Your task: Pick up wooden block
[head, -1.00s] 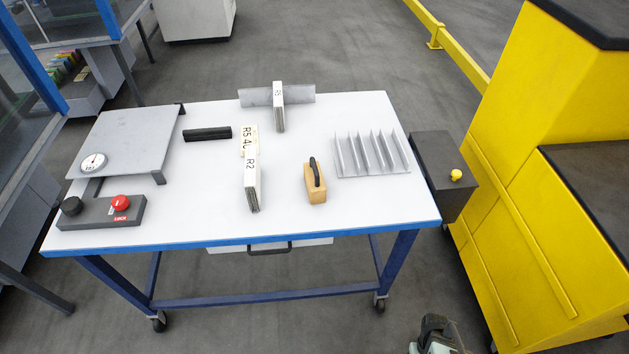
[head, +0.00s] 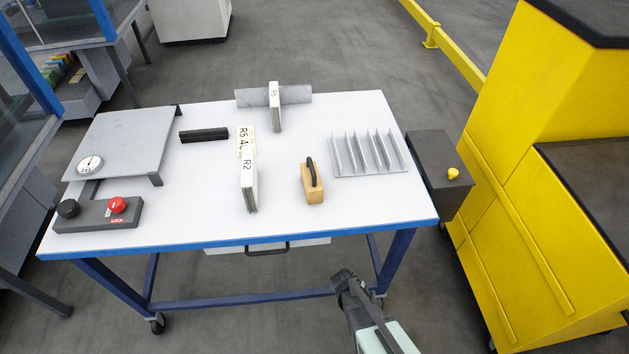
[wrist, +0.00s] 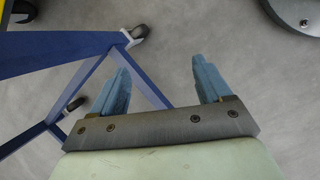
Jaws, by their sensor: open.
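The wooden block (head: 313,190) is light brown with a dark handle (head: 311,170) on top. It stands on the white table (head: 350,210) near its front edge, right of centre. My gripper (head: 341,274) is in front of the table and lower in the picture than the block, apart from it. In the wrist view, my gripper (wrist: 162,85) has two blue fingers spread wide with nothing between them. The wrist view shows floor and blue table legs, and the block is not in that view.
Left of the block stand bundles labelled R2 (head: 249,185). A finned metal rack (head: 368,170) is to its right. A grey control box (head: 95,214) with red and black knobs is at the left. A yellow machine (head: 510,150) stands right of the table. The table's front middle is mostly clear.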

